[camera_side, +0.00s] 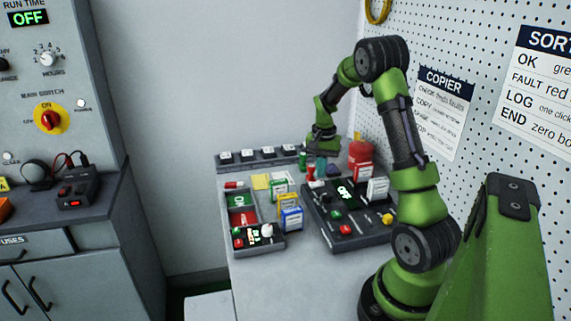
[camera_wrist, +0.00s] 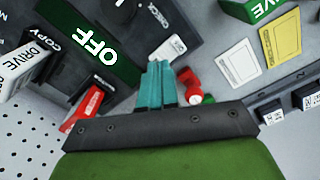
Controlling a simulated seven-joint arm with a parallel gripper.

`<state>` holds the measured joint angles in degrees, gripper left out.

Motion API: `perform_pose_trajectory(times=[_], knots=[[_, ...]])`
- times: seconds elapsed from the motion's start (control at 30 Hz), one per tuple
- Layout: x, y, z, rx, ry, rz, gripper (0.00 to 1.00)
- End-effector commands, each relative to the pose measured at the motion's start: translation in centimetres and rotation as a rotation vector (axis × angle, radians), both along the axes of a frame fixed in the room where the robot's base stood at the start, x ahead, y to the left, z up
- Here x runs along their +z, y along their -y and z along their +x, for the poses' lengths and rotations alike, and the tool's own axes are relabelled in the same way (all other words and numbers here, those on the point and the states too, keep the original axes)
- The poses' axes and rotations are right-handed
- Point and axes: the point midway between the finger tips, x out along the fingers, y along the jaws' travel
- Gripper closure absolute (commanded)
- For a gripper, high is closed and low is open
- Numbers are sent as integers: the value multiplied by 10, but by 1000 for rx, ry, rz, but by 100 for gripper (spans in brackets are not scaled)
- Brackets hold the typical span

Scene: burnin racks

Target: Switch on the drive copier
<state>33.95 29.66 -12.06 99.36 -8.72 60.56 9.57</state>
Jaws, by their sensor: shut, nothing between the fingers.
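The drive copier (camera_side: 322,222) is a dark box on the bench with a lit display (camera_side: 345,190) reading OFF. The display also shows in the wrist view (camera_wrist: 92,42). Green (camera_side: 336,215), red (camera_side: 346,230) and yellow (camera_side: 388,219) buttons sit on its top. A white drive (camera_side: 377,189) stands upright in its right part; it shows at the left edge of the wrist view (camera_wrist: 22,68). A red upright piece (camera_wrist: 88,104) stands near the display. My gripper (camera_side: 320,170) has teal fingers, shut and empty, above the bench behind the copier; they also show in the wrist view (camera_wrist: 159,66).
A row of dark blocks (camera_side: 262,157) lines the back edge. Green and red trays (camera_side: 242,217), a small control box (camera_side: 258,240) and upright drives (camera_side: 291,218) stand left of the copier. A red container (camera_side: 361,160) stands behind it. The pegboard wall (camera_side: 480,130) bounds the right.

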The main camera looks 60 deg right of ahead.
Motion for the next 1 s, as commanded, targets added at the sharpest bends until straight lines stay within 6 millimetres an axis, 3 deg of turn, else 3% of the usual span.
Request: perform_pose_trajectory(times=[1.0], knots=[[-13, 0, 0, 0, -1, 1, 100]])
